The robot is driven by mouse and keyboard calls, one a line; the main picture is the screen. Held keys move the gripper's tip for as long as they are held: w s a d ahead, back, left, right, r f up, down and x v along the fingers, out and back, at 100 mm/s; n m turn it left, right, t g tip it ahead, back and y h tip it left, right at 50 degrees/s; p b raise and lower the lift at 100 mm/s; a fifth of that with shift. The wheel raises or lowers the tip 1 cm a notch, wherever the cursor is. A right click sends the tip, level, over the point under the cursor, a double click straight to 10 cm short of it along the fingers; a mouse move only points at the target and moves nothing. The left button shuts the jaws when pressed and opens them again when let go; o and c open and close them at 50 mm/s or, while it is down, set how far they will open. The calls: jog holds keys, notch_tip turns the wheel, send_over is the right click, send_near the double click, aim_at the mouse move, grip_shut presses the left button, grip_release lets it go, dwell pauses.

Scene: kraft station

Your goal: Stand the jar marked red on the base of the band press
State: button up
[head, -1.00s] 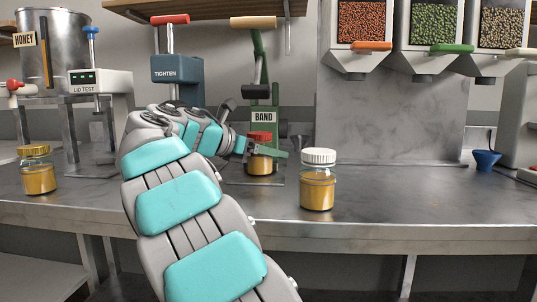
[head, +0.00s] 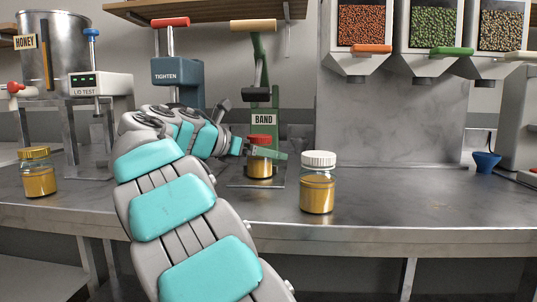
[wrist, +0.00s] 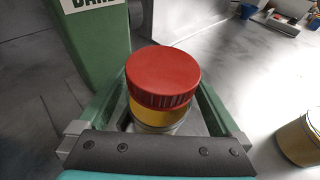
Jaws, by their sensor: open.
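The jar with the red lid (head: 260,166) stands upright at the green band press (head: 263,119), over the press's base plate (head: 236,184). It holds yellow-orange contents, and its red lid (wrist: 163,76) fills the middle of the wrist view. My gripper (head: 268,152) is open around this jar, with one green finger on each side just below lid height. In the wrist view, a gap shows beside the jar, between it and the fingers (wrist: 160,100). The contact between the jar's bottom and the base is hidden in the wrist view.
A jar with a white lid (head: 317,184) stands right of the press, near the front edge. A yellow-lidded jar (head: 38,174) stands at far left. The tighten press (head: 178,75) and lid tester (head: 100,85) stand left.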

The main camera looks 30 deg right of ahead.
jog(key=p+v, duration=0.1)
jog(key=v, duration=0.8)
jog(key=shift+a+r, duration=0.25)
jog(key=shift+a, duration=0.05)
jog(key=shift+s+a, duration=0.15)
jog(key=shift+a, duration=0.45)
jog(key=shift+s, duration=0.1)
